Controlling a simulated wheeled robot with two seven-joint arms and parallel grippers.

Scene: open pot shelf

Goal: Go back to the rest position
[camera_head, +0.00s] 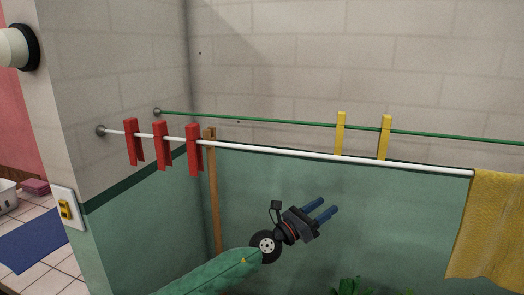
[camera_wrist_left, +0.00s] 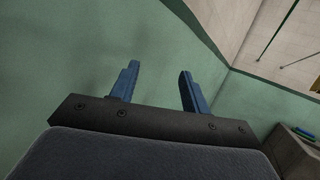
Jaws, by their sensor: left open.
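My left gripper (camera_head: 328,207) is in front of the green lower wall, below the white rod, with its two blue fingers pointing up and to the right. In the left wrist view the gripper (camera_wrist_left: 159,70) has its blue fingers spread apart, with nothing between them. It is open and empty, and no object touches it. My left arm reaches in from the bottom of the head view. My right gripper is in neither view.
A white rod (camera_head: 290,153) with several red clothespins (camera_head: 161,146) and a yellow towel (camera_head: 492,225) crosses above the gripper. A green line (camera_head: 260,121) with yellow clips (camera_head: 384,137) runs behind it. A wooden post (camera_head: 213,195) stands left; green leaves (camera_head: 350,287) show below.

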